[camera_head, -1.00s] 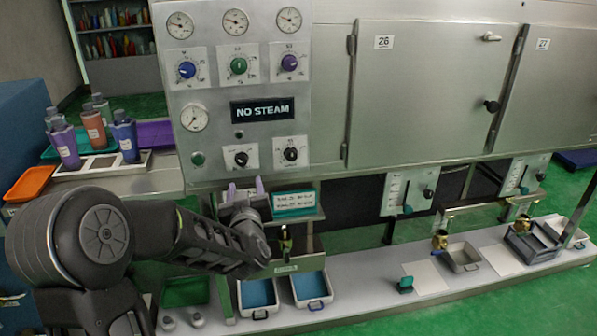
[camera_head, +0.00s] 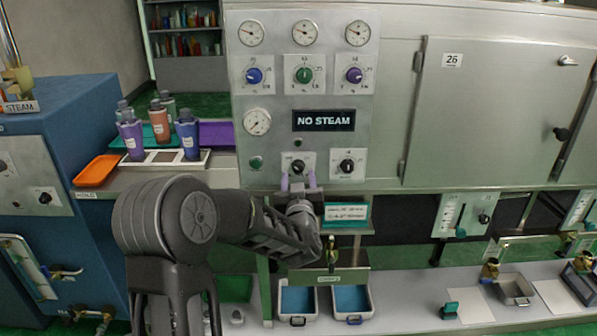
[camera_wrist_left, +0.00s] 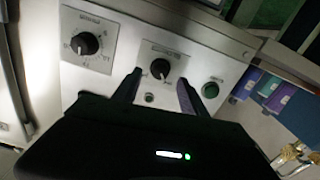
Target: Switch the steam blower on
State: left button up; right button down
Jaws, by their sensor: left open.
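The control panel (camera_head: 270,120) carries a display (camera_head: 323,120) reading "NO STEAM". Along its bottom are a green button (camera_head: 256,162), a left black knob (camera_head: 297,166) and a right black knob (camera_head: 347,166). Which control is the steam blower's I cannot read. My left gripper (camera_head: 298,180) is open in front of the left black knob, slightly below it in the head view. In the left wrist view, which shows the panel turned over, that knob (camera_wrist_left: 160,68) appears between the open fingertips (camera_wrist_left: 158,79). Contact cannot be told. My right gripper is not in view.
Several bottles (camera_head: 160,122) stand on a side shelf left of the panel, beside an orange tray (camera_head: 97,171). A teal-labelled box (camera_head: 346,212) sits below the panel. Two blue-lined trays (camera_head: 350,299) are on the lower bench. A large cabinet door (camera_head: 490,110) is to the right.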

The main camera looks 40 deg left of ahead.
aim_at(298, 169)
pick_arm(q)
jog(key=shift+x, duration=1.65)
jog(key=shift+c, duration=0.2)
grip_shut()
